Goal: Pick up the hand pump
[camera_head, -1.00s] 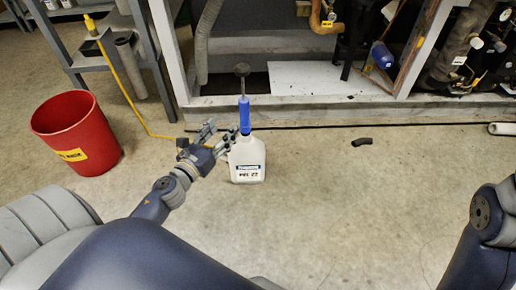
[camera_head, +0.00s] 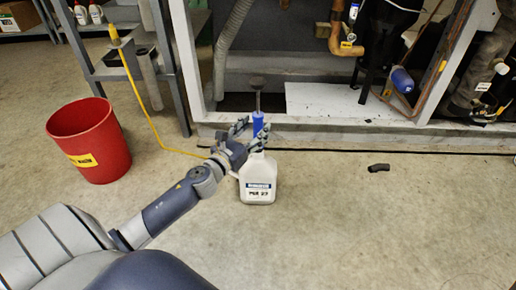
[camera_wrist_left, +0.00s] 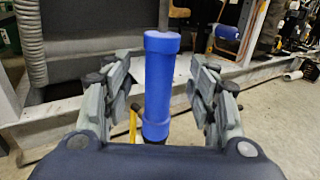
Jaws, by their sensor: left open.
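The hand pump has a blue barrel (camera_head: 258,122) with a thin rod and a dark knob handle on top. It stands upright in the neck of a white labelled jug (camera_head: 257,180) on the floor. My left gripper (camera_head: 251,131) is at the barrel just above the jug, coming from the left. In the left wrist view, the blue barrel (camera_wrist_left: 159,85) stands between the two spread fingers of the left gripper (camera_wrist_left: 163,88), with gaps at both sides. The fingers hide part of the lower barrel in the head view. My right gripper is out of view.
A red bucket (camera_head: 90,145) stands at left. A grey metal table (camera_head: 120,72) behind it has a yellow hose (camera_head: 140,105) trailing to the floor. The rack's base rail (camera_head: 325,134) runs behind the jug. A short black pipe (camera_head: 379,168) lies right; floor around is clear.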

